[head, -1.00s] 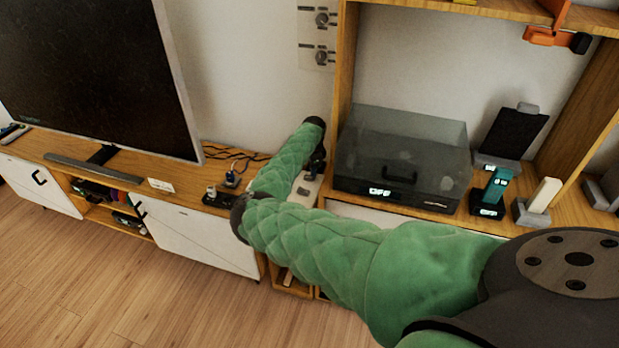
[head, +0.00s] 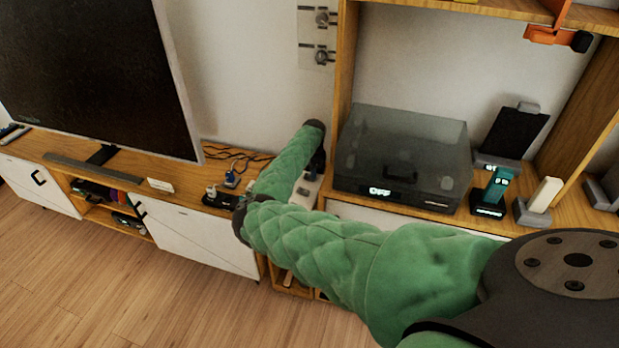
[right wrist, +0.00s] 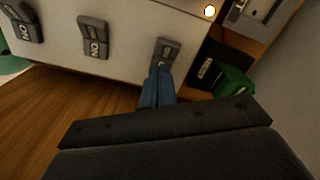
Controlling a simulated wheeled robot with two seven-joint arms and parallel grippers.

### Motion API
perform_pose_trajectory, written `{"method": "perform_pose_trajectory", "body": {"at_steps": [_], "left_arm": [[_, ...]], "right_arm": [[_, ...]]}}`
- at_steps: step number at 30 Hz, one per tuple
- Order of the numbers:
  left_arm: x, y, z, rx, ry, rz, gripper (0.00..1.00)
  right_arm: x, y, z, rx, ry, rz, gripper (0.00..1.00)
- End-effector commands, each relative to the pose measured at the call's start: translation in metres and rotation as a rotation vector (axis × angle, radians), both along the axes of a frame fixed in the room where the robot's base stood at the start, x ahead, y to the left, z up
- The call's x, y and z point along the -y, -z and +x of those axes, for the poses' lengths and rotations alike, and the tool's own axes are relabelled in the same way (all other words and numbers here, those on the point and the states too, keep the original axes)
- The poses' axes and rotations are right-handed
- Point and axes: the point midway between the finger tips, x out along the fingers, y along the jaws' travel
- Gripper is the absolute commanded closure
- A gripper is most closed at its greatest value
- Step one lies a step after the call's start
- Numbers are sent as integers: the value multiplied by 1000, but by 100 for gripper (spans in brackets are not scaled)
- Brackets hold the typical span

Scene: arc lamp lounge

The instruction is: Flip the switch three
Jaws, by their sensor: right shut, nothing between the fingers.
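In the right wrist view a pale switch panel (right wrist: 128,62) carries three grey rocker switches in a row: a left one (right wrist: 22,20), a middle one (right wrist: 94,37) and a right one (right wrist: 166,50). The left and middle ones show ON lettering; the right one's lettering is unclear. My right gripper (right wrist: 160,76) is shut and empty, its blue fingertips at the lower end of the right switch; contact cannot be told. In the head view the panel (head: 303,192) is mostly hidden behind my green right arm, with the dark right gripper (head: 317,164) above it. My left gripper is not in view.
A dark glass-lidded box (head: 400,155) marked OFF stands right of the arm inside a wooden shelf frame (head: 343,60). Plugs and cables (head: 231,178) lie to the left, near a large television (head: 95,75). In the right wrist view a green object (right wrist: 234,80) sits close right of the fingers.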

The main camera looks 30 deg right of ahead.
Motion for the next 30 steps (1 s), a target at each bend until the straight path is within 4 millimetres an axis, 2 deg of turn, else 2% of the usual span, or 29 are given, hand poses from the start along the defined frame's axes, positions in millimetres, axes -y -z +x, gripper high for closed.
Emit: {"method": "perform_pose_trajectory", "body": {"at_steps": [8, 30], "left_arm": [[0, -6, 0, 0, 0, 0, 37], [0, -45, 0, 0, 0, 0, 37]], "right_arm": [[0, -7, 0, 0, 0, 0, 100], [0, -54, 0, 0, 0, -1, 100]]}}
